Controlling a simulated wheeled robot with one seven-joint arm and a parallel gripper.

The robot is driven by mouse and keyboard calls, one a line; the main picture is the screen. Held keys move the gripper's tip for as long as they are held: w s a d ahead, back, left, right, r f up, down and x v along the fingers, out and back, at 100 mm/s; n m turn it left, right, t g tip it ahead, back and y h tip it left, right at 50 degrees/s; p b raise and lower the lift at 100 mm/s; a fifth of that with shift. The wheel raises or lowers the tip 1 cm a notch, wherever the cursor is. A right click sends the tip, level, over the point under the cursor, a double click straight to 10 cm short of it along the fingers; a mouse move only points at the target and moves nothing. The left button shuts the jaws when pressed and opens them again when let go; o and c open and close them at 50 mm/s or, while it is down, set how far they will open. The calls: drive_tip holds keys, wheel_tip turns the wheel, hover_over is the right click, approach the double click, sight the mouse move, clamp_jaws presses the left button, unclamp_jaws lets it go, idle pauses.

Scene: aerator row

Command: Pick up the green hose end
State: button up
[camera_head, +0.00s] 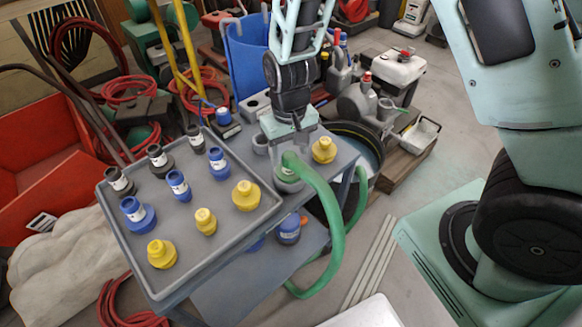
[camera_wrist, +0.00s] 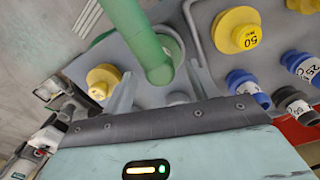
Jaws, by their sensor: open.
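The green hose (camera_head: 328,205) rises from beside the cart, and its green end (camera_head: 291,166) sits at a round grey-green holder (camera_head: 289,184) on the cart's right part. My gripper (camera_head: 287,143) points down over this end from behind. In the wrist view my gripper (camera_wrist: 163,85) is open, with one finger on each side of the green hose end (camera_wrist: 158,68). Gaps show between the fingers and the hose. The underside of the end is partly hidden by the hose.
A grey tray (camera_head: 203,262) on the cart holds several yellow, blue and black labelled fittings. A yellow fitting (camera_head: 324,150) stands close to the right of my gripper, and also shows in the wrist view (camera_wrist: 103,79). A blue bin (camera_head: 247,55) stands behind.

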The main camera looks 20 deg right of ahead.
wheel_tip(320, 180, down, 4)
drive_tip(key=shift+w+f, duration=0.1)
drive_tip(key=c, duration=1.2)
